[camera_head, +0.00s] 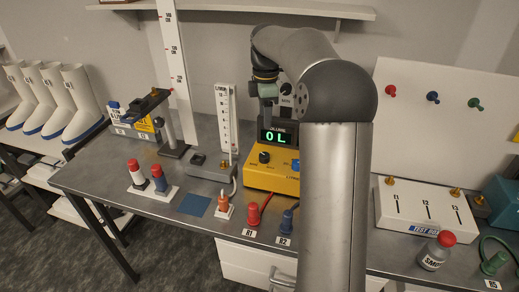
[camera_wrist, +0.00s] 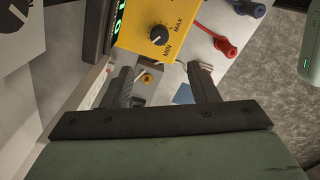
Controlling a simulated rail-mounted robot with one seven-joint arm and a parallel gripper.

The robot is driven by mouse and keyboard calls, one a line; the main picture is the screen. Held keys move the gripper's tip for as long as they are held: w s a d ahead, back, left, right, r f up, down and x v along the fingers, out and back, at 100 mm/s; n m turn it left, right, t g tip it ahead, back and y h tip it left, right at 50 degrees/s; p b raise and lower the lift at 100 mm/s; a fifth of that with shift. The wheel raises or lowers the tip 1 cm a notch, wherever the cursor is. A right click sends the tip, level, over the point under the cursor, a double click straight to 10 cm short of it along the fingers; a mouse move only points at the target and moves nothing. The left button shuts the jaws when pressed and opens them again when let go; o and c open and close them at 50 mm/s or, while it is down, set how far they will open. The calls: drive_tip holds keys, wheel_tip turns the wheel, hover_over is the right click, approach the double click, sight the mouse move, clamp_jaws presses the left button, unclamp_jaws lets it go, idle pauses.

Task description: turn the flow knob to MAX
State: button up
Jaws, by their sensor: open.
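The flow knob (camera_wrist: 161,34) is a round black dial with a pale mark, on a yellow box (camera_wrist: 138,24) printed with MIN and MAX beside it. The mark's exact heading is too small to tell. In the head view the knob (camera_head: 264,156) is on the front left of the box (camera_head: 262,180), below a green display (camera_head: 278,136) reading 0 L. My gripper (camera_wrist: 161,78) is open and empty, its two fingers apart. In the head view my gripper (camera_head: 266,100) hangs above the box, near the display, clear of the knob.
A grey stand with a scale tube (camera_head: 226,120) is left of the box. Red (camera_head: 253,214) and blue (camera_head: 287,220) connectors lie in front. A white test box (camera_head: 425,208) and a red-capped bottle (camera_head: 437,250) stand at right. My arm hides part of the bench.

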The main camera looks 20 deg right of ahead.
sight(264, 155)
wheel_tip(264, 155, down, 14)
drive_tip(key=shift+a+f+p, duration=0.1)
drive_tip(key=shift+f+p, duration=0.1)
drive_tip(key=shift+p, duration=0.65)
drive_tip(key=c, duration=1)
